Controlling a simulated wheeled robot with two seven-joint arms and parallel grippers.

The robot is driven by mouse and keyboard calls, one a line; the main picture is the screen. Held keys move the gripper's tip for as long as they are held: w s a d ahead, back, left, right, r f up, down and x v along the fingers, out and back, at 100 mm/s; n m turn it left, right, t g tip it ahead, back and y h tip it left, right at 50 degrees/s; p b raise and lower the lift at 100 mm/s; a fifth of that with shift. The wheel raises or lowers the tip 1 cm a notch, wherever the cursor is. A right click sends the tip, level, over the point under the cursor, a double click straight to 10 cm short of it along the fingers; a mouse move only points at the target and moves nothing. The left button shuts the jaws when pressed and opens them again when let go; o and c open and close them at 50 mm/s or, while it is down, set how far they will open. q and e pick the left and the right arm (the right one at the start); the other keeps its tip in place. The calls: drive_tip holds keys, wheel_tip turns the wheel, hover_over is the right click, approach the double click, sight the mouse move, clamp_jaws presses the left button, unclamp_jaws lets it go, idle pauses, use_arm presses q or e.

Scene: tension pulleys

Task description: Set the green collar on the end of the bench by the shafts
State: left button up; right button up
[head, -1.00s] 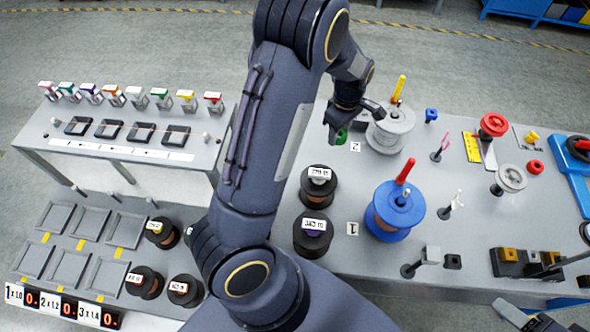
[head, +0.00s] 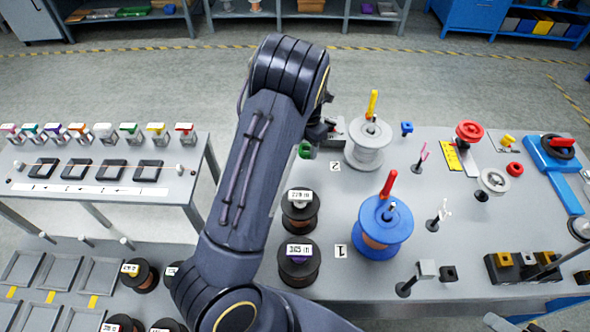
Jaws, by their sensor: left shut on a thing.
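The green collar (head: 305,151) shows at the far left part of the right-hand bench (head: 420,285), left of the tag marked 2. My left gripper (head: 317,139) is at the collar and shut on it. My arm hides most of the fingers, so I cannot tell whether the collar touches the bench top. The grey spool (head: 367,150) with a yellow-topped shaft (head: 373,103) stands just right of the gripper. The blue spool (head: 382,228) with a red-topped shaft (head: 389,184) stands nearer. My right gripper is not in view.
Two black labelled spools (head: 299,262) stand on the bench's near left side beside my arm. A lower bench with trays (head: 60,271) is at left.

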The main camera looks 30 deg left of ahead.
sight(306, 167)
use_arm(q)
drive_tip(key=shift+f, duration=3.05)
drive_tip(key=shift+f, duration=0.15)
drive_tip(key=o, duration=1)
